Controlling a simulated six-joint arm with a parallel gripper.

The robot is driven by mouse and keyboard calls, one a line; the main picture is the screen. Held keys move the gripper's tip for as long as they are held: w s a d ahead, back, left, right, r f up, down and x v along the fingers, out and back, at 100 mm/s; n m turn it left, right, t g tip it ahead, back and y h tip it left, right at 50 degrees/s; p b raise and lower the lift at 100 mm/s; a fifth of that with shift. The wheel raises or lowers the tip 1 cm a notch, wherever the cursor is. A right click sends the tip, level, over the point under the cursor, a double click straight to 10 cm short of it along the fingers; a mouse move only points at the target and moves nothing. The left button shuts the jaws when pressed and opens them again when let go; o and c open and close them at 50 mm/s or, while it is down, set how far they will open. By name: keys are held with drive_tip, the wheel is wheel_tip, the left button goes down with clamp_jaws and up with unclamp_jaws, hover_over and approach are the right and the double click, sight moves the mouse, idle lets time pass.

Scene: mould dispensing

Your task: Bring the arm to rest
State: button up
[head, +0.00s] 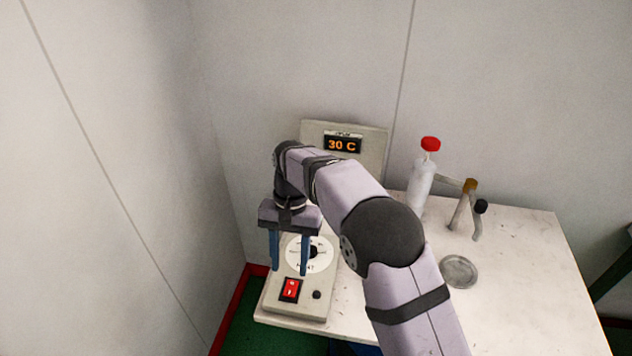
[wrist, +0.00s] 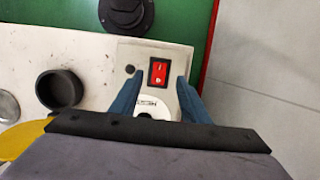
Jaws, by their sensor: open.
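My gripper (head: 290,255) hangs from my arm above the front of a hot plate device (head: 327,305), pointing down. Its two blue fingers are apart with nothing between them. In the wrist view my gripper (wrist: 158,95) shows its fingers on either side of the device's red rocker switch (wrist: 158,72). The red switch also shows in the head view (head: 290,289). I cannot tell whether the fingertips touch the device. The device's display (head: 342,144) reads 30 C.
A clear bottle with a red cap (head: 421,185) stands at the back of the white table (head: 530,290). A tap-like stand (head: 461,208) is to its right. A round metal disc (head: 459,271) lies on the table. In the wrist view a dark cup (wrist: 60,95) stands beside the device.

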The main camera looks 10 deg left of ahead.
drive_tip(key=s+d+r+t, duration=0.1)
drive_tip(key=d+r, duration=0.1)
drive_tip(key=d, duration=1.5)
drive_tip(key=s+d+f+t, duration=0.2)
drive_tip(key=s+d, duration=1.1)
drive_tip(key=d, duration=0.1)
drive_tip(key=shift+s, duration=0.25)
drive_tip(key=shift+f, duration=0.1)
